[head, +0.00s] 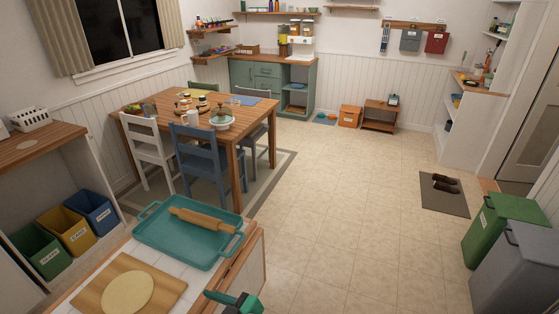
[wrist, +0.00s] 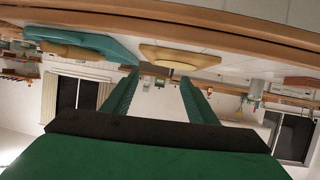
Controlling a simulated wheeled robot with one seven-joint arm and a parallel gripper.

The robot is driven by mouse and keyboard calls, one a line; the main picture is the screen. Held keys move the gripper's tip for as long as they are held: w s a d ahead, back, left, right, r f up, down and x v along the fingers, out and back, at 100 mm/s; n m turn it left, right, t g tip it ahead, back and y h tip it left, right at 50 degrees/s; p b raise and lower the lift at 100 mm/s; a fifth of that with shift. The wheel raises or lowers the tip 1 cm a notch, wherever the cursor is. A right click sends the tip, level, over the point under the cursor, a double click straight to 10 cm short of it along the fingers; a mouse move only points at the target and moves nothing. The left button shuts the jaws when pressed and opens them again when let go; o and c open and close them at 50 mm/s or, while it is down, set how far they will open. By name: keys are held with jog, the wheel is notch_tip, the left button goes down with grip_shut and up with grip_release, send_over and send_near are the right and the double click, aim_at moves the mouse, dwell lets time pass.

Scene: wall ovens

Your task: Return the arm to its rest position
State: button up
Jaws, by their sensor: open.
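My gripper (head: 236,301) shows at the bottom edge of the head view, beside the wooden front edge of the near counter. Only its dark green end is in frame, and most of my arm is out of sight. In the wrist view my gripper (wrist: 162,85) has its two green fingers spread apart, with nothing between them. The wrist picture is upside down, with the counter edge (wrist: 215,30) across its top.
A teal tray (head: 160,243) with a rolling pin (head: 202,220) and a board (head: 87,290) with flat dough (head: 127,292) lie on the counter. Green (head: 500,228) and grey (head: 520,275) bins stand at right. The tiled floor (head: 350,200) between is clear.

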jog(key=s+d+f+m+t+h, duration=0.6)
jog(key=s+d+f+m+h, duration=0.25)
jog(key=d+f+m, duration=0.45)
jog(key=s+d+r+t+h, duration=0.1)
jog(key=s+d+r, duration=0.1)
jog(key=s, duration=0.7)
jog(key=s+d+r+t+h, duration=0.1)
jog(key=s+d+r+h, duration=0.1)
jog(key=s, duration=0.7)
jog(key=shift+s+d+r+t, duration=0.15)
jog(key=shift+d+r+t, duration=0.25)
jog(key=shift+d+r, duration=0.35)
jog(key=shift+f, duration=0.1)
jog(key=c, duration=0.6)
jog(key=shift+o, duration=0.2)
jog(key=shift+n, duration=0.3)
